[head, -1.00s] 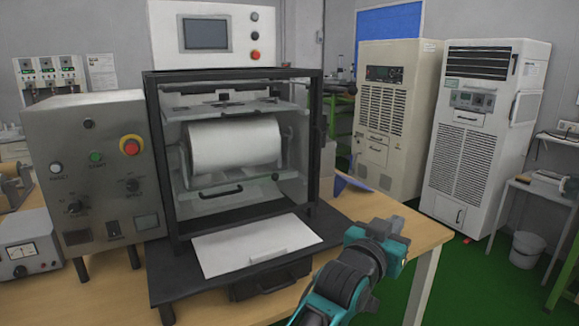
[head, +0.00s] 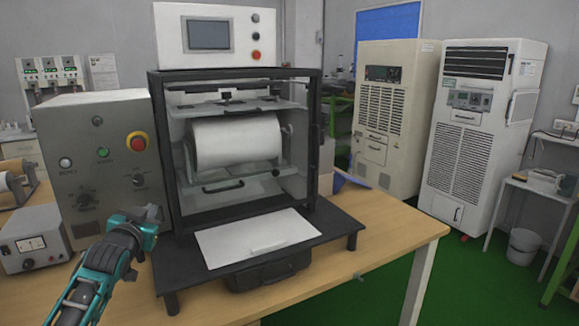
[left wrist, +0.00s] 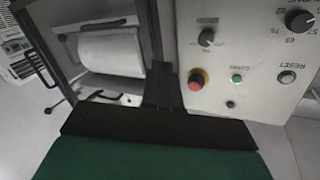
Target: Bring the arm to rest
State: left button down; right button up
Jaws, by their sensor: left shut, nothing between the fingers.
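My left gripper (head: 152,212) is at the end of my teal and black arm, which comes in from the lower left of the head view. It stands above the table in front of the grey control box's right side, next to the test chamber. In the left wrist view its dark fingers (left wrist: 164,80) are together, with nothing between them. They point toward the gap between chamber and control box, apart from the red button. My right gripper does not show.
The grey control box (head: 90,200) has a red button (head: 137,142) on its front. A small meter box (head: 30,240) sits at the left. The table's right part is mostly clear.

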pick_arm(q)
jog(key=s+d+f+g+h, duration=0.1)
jog(key=s+d+f, duration=0.3)
jog(key=s+f, duration=0.4)
jog(key=s+d+f+g+h, duration=0.1)
jog(key=s+d+f+g, duration=0.15)
jog(key=s+f, duration=0.6)
jog(key=s+d+f+g, duration=0.1)
jog(key=s+d+f, duration=0.1)
jog(key=s, duration=0.5)
jog(key=s+d+f+g, duration=0.1)
jog(key=s+d+f, duration=0.2)
jog(key=s+f, duration=0.2)
jog(key=s+d+f+g+h, duration=0.1)
jog(key=s+d+f, duration=0.2)
jog(key=s, duration=0.6)
jog(key=shift+s+d+f, duration=0.2)
jog(key=shift+f, duration=0.55)
jog(key=shift+f, duration=0.1)
